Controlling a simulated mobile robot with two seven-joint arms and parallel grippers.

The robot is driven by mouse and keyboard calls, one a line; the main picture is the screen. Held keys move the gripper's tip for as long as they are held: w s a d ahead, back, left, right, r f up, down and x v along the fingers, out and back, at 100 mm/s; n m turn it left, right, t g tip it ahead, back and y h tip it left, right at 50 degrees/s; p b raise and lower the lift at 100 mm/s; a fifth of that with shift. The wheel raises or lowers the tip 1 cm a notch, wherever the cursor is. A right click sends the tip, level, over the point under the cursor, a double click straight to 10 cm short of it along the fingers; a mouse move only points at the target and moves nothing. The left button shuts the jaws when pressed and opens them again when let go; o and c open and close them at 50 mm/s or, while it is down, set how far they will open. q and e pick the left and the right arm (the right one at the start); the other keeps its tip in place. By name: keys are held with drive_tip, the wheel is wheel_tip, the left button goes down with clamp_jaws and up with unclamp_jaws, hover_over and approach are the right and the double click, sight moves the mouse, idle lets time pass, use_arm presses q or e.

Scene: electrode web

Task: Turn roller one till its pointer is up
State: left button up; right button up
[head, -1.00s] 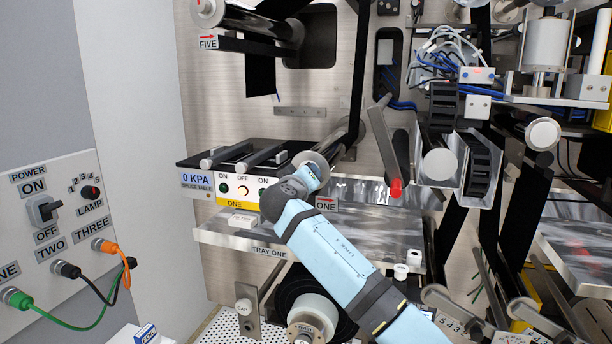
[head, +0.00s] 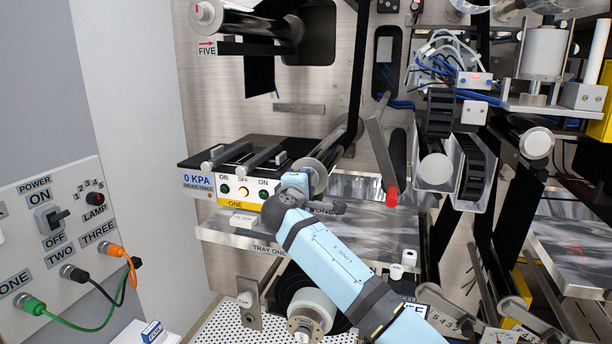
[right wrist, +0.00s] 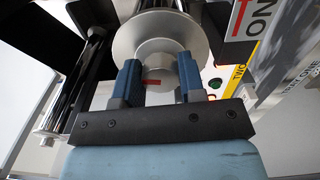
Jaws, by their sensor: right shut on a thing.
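Roller one (head: 321,167) sticks out from the steel panel beside the splice table, a metal cylinder with a pale end disc. Its arrowed label ONE (head: 325,209) is partly covered by my wrist. My right gripper (head: 300,179) is at the roller's end. In the right wrist view, my right gripper (right wrist: 160,76) is shut on the hub of roller one (right wrist: 159,59), one finger on each side. The red pointer (right wrist: 152,82) shows as a short bar on the hub face between the fingers. The pointer is hidden in the head view. My left gripper is not in view.
The splice table (head: 190,164) has bars and lit buttons close left of my gripper. Tray one (head: 215,233) lies just below. A red-tipped lever (head: 391,195) hangs to the right. Roller five (head: 207,14) is at upper left, and a cable panel (head: 40,245) at left.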

drive_tip(key=shift+n+p, duration=0.7)
drive_tip(key=shift+n, duration=0.4)
drive_tip(key=o, duration=0.9)
drive_tip(key=shift+o, duration=0.2)
drive_tip(key=shift+s, duration=0.15)
